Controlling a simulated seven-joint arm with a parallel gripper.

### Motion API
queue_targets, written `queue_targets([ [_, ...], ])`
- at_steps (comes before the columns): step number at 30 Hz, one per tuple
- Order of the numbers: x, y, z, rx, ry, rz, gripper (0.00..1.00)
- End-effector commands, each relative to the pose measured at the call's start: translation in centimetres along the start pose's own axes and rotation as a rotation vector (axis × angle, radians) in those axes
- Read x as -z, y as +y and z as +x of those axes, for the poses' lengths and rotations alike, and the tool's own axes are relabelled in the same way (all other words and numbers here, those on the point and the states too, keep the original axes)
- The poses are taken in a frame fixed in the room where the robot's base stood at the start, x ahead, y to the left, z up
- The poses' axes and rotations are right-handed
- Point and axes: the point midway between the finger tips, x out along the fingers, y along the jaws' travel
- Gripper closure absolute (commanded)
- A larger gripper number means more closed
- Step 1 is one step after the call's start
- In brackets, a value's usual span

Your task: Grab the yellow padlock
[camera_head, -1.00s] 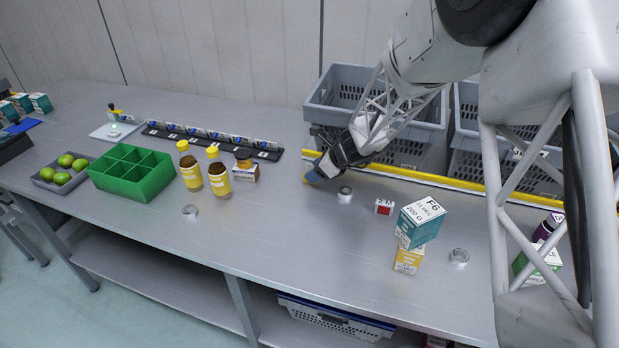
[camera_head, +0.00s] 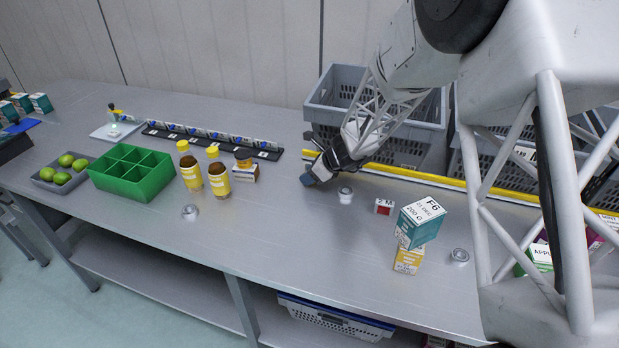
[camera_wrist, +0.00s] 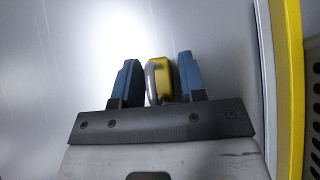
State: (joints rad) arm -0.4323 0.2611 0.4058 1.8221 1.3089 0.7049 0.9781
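The yellow padlock (camera_wrist: 162,79) with its grey shackle shows in the wrist view, between the two blue fingers of my gripper (camera_wrist: 157,65). A narrow gap seems to show on each side of it, so the fingers look open around it. In the head view my gripper (camera_head: 308,180) is low over the grey table, in front of the yellow strip. The padlock cannot be made out in the head view, where the gripper hides that spot.
A metal ring-like item (camera_head: 345,194) and a small red-and-white box (camera_head: 384,206) lie right of the gripper. Grey crates (camera_head: 330,97) stand behind.

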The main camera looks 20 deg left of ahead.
Motion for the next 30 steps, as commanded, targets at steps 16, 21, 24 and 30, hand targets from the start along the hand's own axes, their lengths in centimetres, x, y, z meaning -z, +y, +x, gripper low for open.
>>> queue_targets([
  [16, -0.1, 0.0, -0.1, 0.0, 0.0, 0.0, 1.0],
  [21, -0.5, 0.0, -0.5, 0.001, 0.0, -0.001, 1.0],
  [24, -1.1, 0.0, -1.1, 0.001, 0.0, -0.002, 1.0],
  [30, -2.5, 0.2, -2.8, 0.001, 0.0, -0.002, 1.0],
])
